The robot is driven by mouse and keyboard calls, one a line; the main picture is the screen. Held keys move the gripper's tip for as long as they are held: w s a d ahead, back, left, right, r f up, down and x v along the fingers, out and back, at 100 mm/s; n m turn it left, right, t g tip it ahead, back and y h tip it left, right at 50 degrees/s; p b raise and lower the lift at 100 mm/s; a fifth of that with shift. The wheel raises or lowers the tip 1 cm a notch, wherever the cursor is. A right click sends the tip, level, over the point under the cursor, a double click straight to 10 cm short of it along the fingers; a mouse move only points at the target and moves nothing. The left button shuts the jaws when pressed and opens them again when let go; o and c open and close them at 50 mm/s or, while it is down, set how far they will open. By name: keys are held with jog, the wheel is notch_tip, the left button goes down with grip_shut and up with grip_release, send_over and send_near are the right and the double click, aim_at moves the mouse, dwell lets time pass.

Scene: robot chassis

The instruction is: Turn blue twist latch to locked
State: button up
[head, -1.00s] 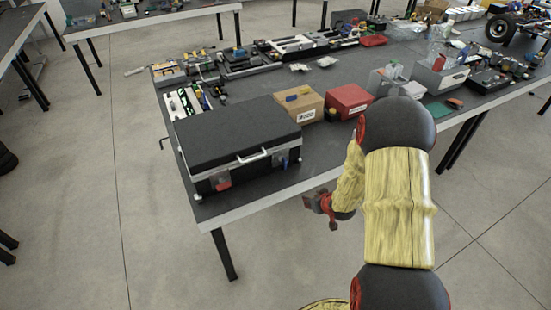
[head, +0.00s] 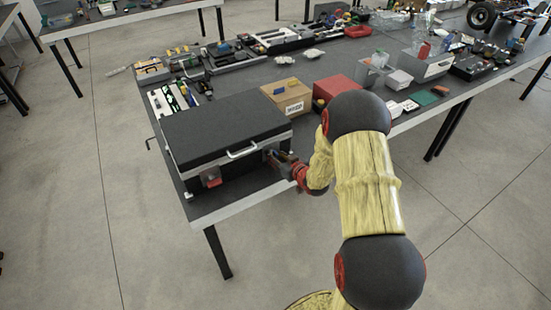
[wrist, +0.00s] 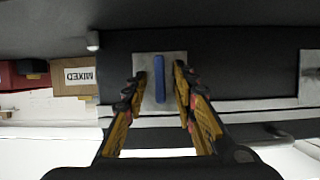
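The blue twist latch (wrist: 159,78) sits on a light plate (wrist: 148,98) on the front of the black case. In the wrist view its blue bar stands upright in the picture, between my fingertips. My gripper (wrist: 160,92) is open, with one finger on each side of the bar and gaps showing; I see no contact. In the head view my gripper (head: 277,158) is at the right end of the front of the case (head: 222,125) and hides most of the blue latch. A red latch (head: 211,177) is at the left of the case front.
A cardboard box (head: 288,97) labelled MIXED in the wrist view (wrist: 75,80) and a red box (head: 336,90) stand right of the case. A handle (head: 242,151) juts from the case front. Floor is free before the table.

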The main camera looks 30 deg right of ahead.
jog(key=shift+w+f, duration=0.1)
jog(key=shift+w, duration=0.2)
jog(key=shift+c, duration=0.4)
grip_shut()
